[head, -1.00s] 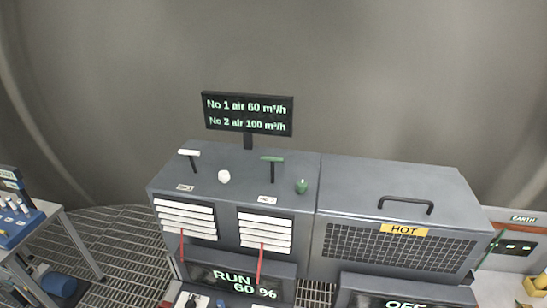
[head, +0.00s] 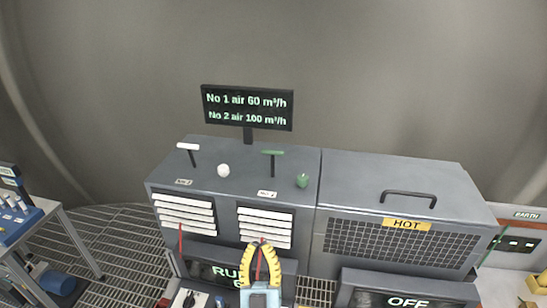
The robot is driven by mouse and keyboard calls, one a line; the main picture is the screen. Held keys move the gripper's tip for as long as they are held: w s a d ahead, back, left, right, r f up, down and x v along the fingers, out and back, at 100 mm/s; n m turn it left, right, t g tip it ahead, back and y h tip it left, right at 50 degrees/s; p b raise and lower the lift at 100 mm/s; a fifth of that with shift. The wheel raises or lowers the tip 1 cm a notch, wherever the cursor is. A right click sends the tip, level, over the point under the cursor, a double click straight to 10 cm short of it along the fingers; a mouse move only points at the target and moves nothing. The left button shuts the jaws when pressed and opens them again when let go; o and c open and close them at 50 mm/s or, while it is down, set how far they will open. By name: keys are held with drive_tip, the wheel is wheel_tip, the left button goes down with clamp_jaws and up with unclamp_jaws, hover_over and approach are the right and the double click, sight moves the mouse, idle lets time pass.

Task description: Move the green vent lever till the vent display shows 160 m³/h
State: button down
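The green vent lever (head: 272,154) stands on top of the grey cabinet (head: 227,190), above the right louvre. Its T-shaped handle tops a dark stem. The vent display (head: 247,108) behind it reads "No 1 air 60 m³/h" and "No 2 air 100 m³/h". My gripper (head: 262,246) is at the bottom middle, in front of the right louvre (head: 265,226) and below the lever, apart from it. Its yellow and dark fingers curve around a gap with the tips close together. Whether they touch is unclear. It hides part of the RUN panel (head: 222,271).
A white T-lever (head: 187,147), a white knob (head: 223,170) and a green knob (head: 302,180) also stand on the cabinet. A box marked HOT (head: 407,224) with a raised handle adjoins on the right. A bench (head: 55,215) stands at left. Space above the cabinet is free.

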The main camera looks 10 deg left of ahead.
drive_tip(key=w+a+r+g+h+b, duration=0.1)
drive_tip(key=w+a+r+g+h, duration=0.2)
drive_tip(key=w, duration=0.5)
wheel_tip(320, 180, up, 5)
drive_tip(key=m+g+h+p, duration=0.2)
drive_tip(key=m+g+h, duration=0.1)
drive_tip(key=m+g, duration=0.3)
hover_over(273, 165)
drive_tip(key=s, duration=0.2)
drive_tip(key=shift+d+r+n+g, duration=0.2)
drive_tip(key=shift+n+g, duration=0.2)
drive_tip(key=shift+g, duration=0.2)
drive_tip(key=shift+w+b, duration=0.15)
drive_tip(key=shift+b, duration=0.15)
